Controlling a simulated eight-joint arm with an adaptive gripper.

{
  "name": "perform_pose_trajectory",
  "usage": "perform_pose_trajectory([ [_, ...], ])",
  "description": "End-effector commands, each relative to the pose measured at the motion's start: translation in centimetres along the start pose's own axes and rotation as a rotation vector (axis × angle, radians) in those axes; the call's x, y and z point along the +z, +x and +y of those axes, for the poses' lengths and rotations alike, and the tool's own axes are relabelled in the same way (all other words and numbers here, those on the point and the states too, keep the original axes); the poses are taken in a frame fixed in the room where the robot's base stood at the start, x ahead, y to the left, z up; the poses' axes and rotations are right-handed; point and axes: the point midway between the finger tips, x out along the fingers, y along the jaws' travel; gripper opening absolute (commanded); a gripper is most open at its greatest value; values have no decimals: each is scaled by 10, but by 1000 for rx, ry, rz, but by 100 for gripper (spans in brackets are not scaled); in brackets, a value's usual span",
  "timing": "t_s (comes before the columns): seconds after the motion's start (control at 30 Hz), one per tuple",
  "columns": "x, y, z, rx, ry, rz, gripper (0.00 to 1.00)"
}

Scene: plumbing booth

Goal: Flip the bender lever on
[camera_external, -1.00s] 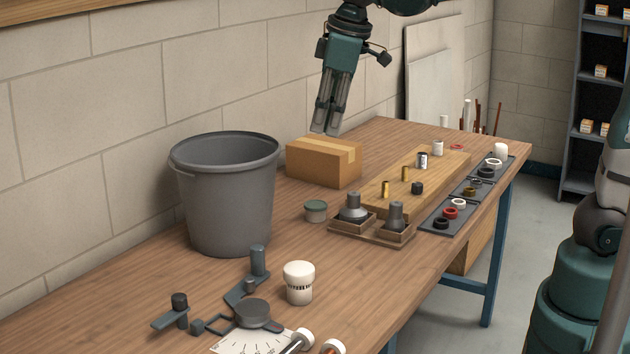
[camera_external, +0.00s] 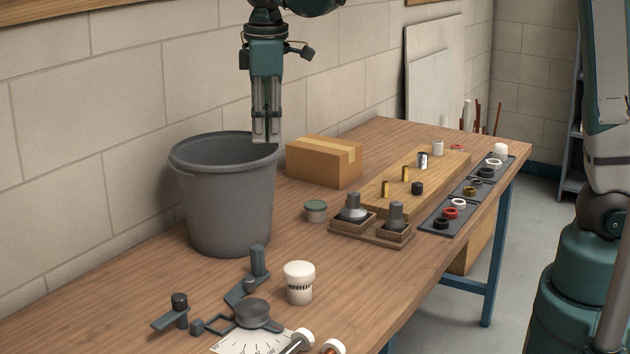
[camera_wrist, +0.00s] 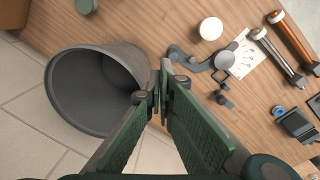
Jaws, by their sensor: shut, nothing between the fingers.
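The bender (camera_external: 252,313) is at the front of the workbench, a dark tool with a round hub over a white dial sheet. Its lever, a dark arm with an upright post (camera_external: 257,262), reaches back from the hub. In the wrist view the bender (camera_wrist: 224,60) lies to the upper right of my fingers. My gripper (camera_external: 266,140) is shut and empty, pointing down above the right rim of the grey bucket. It also shows shut in the wrist view (camera_wrist: 165,68). I cannot tell the lever's on or off position.
The grey bucket (camera_external: 226,205) stands close to the bender. A white-capped jar (camera_external: 299,284) is just right of the bender's arm. A cardboard box (camera_external: 325,162), a small green-lidded tin (camera_external: 316,211) and a wooden board (camera_external: 440,172) sit further back. Bare bench lies between bucket and bender.

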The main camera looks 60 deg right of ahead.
Motion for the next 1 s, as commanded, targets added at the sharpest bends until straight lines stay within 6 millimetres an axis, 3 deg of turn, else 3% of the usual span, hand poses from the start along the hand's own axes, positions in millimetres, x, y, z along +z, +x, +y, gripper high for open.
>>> perform_pose_trajectory([
  [1.0, -119, 57, -34, -47, -217, -188, 0],
])
